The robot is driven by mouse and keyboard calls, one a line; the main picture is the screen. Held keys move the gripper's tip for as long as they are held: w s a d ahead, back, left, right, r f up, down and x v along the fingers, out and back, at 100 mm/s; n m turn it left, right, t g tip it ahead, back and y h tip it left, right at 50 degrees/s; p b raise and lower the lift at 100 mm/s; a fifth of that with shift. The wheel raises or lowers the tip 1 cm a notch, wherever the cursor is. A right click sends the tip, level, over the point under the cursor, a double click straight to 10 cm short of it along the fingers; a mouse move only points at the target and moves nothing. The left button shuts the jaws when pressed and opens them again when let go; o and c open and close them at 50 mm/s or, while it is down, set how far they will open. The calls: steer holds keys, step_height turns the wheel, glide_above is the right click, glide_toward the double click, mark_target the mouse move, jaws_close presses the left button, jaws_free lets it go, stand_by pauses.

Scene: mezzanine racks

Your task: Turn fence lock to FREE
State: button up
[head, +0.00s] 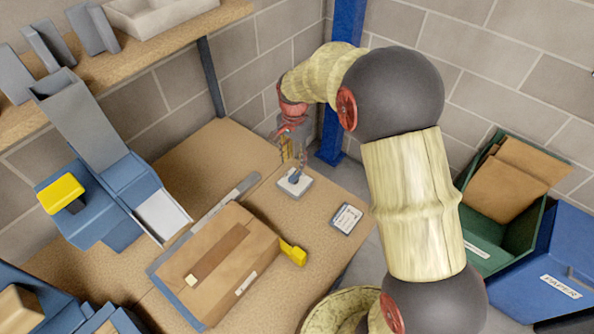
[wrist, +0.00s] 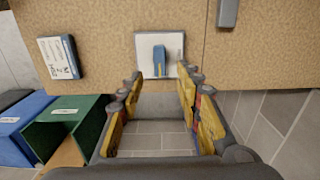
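A white plate (head: 299,185) with a small blue-grey lever (head: 295,177), which looks like the fence lock, lies on the brown table near its back right part. In the wrist view the plate (wrist: 144,46) sits at top middle, with the blue lever (wrist: 160,62) standing across its middle. No lettering is readable on the plate. My gripper (head: 291,153) hangs just above the plate, pointing down. In the wrist view my gripper (wrist: 160,82) is open, its fingertips on either side of the lever's near end, with nothing held between them. I cannot tell whether they touch the plate.
A small label card on a dark block (head: 346,218) lies right of the plate. A cardboard box (head: 220,262) lies against a grey fence bar (head: 236,194), with a yellow block (head: 293,253) at its corner. A blue post (head: 343,80) and green and blue bins (head: 510,215) stand beyond.

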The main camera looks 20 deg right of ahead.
mark_target(295, 175)
steer(key=shift+f+b, duration=0.6)
steer(key=shift+f, duration=3.3)
steer(key=shift+c, duration=1.4)
jaws_close()
